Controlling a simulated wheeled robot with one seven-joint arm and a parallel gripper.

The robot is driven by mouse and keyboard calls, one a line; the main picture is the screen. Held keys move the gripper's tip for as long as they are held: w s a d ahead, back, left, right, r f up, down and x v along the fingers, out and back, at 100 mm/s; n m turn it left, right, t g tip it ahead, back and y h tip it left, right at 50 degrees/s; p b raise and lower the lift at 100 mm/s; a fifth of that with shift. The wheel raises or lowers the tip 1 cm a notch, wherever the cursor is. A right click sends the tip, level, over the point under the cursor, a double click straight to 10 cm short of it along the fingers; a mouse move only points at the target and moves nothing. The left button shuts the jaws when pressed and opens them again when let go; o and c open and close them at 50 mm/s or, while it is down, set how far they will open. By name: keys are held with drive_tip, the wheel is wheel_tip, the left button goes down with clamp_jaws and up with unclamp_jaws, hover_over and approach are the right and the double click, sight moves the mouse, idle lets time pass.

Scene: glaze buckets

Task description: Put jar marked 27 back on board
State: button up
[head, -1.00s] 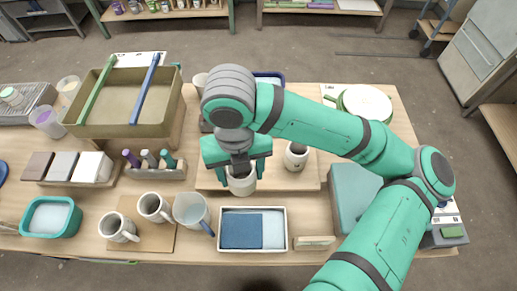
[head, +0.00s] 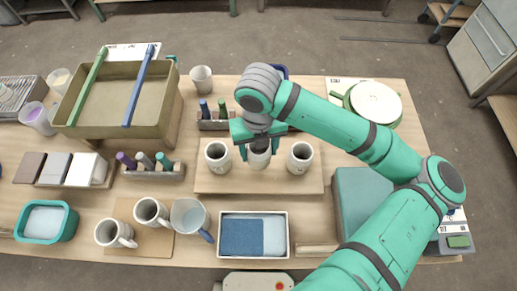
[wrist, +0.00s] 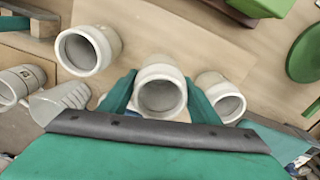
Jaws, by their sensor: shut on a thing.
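My gripper (head: 258,148) is shut on a whitish-grey jar (head: 259,160), its fingers on either side of it. It is above the wooden board (head: 280,185), between two similar jars. One jar (head: 217,157) stands on the board to its left, the other jar (head: 300,158) to its right. In the wrist view the held jar (wrist: 160,72) is between the green fingers (wrist: 160,97), its open mouth showing. The other two jars (wrist: 88,50) and (wrist: 220,96) are apart from the fingers. I cannot read the jars' marks, or tell whether the held jar touches the board.
Behind the board is a rack (head: 215,123) of coloured-handled tools and a cup (head: 201,79). In front is a tray (head: 253,265) with blue cloths. Mugs (head: 150,212) and a clear jug (head: 190,217) stand front left. The board's front strip is clear.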

sight(260, 152)
drive_tip(key=shift+w+d+f, duration=0.1)
drive_tip(key=shift+w+f, duration=0.15)
drive_tip(key=shift+f, duration=0.15)
drive_tip(key=shift+w+f, duration=0.25)
drive_tip(key=shift+f, duration=0.95)
drive_tip(key=shift+s+f, duration=0.25)
drive_tip(key=shift+f, duration=0.05)
drive_tip(key=shift+f, duration=0.1)
drive_tip(key=o, duration=1.3)
wheel_tip(260, 152, up, 12)
drive_tip(key=shift+w+r, duration=0.15)
